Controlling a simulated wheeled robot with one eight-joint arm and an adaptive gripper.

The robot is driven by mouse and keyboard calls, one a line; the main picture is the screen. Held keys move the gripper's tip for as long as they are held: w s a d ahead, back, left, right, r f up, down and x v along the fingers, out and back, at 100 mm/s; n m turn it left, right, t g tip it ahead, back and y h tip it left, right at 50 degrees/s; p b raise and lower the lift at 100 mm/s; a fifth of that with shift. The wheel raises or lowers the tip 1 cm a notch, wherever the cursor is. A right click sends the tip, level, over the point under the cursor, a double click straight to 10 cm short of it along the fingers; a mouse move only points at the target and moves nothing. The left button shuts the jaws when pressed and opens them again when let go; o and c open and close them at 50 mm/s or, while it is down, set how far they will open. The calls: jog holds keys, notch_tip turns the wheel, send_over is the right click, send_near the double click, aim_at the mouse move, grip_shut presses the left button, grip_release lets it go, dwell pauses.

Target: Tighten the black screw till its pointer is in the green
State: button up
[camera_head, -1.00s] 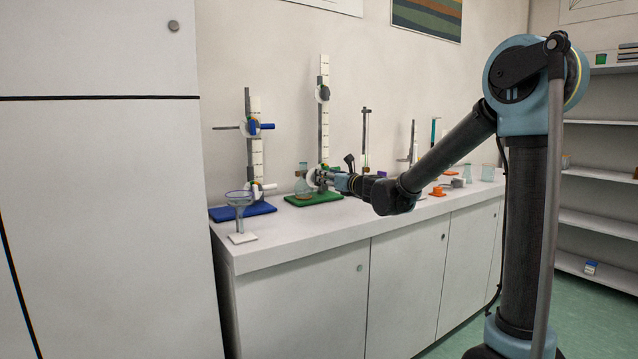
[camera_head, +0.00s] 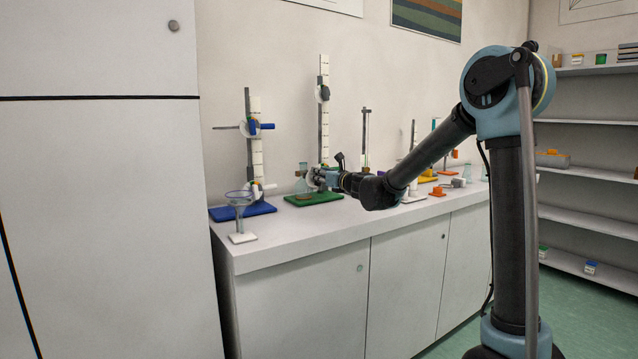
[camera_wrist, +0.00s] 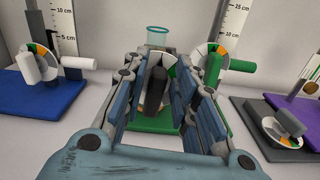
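The black screw (camera_wrist: 154,88) stands upright between the fingers of my gripper (camera_wrist: 158,92) in the wrist view, with gaps visible on both sides. The gripper looks open around it. A pale dial with a green part (camera_wrist: 173,72) shows behind the screw, partly covered by the fingers; I cannot make out the pointer. In the head view my gripper (camera_head: 318,178) is at the low part of the stand on the green base (camera_head: 314,199), and hides the screw there.
In the wrist view, a white screw and dial (camera_wrist: 36,62) stand on the left with a blue base (camera_wrist: 40,98). A green screw (camera_wrist: 241,66) is close right of my fingers. A grey screw (camera_wrist: 289,122) and purple base (camera_wrist: 250,104) lie farther right. A glass funnel (camera_head: 240,203) stands near the bench's left end.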

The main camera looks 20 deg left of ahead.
grip_shut()
jog(key=shift+w+d+m, duration=0.2)
jog(key=shift+m, duration=1)
jog(key=shift+w+d+f+m, duration=0.15)
jog(key=shift+m, duration=1.15)
jog(key=shift+w+d+f+m, duration=0.1)
jog(key=shift+w+f+m, duration=0.05)
jog(key=shift+m, duration=1.15)
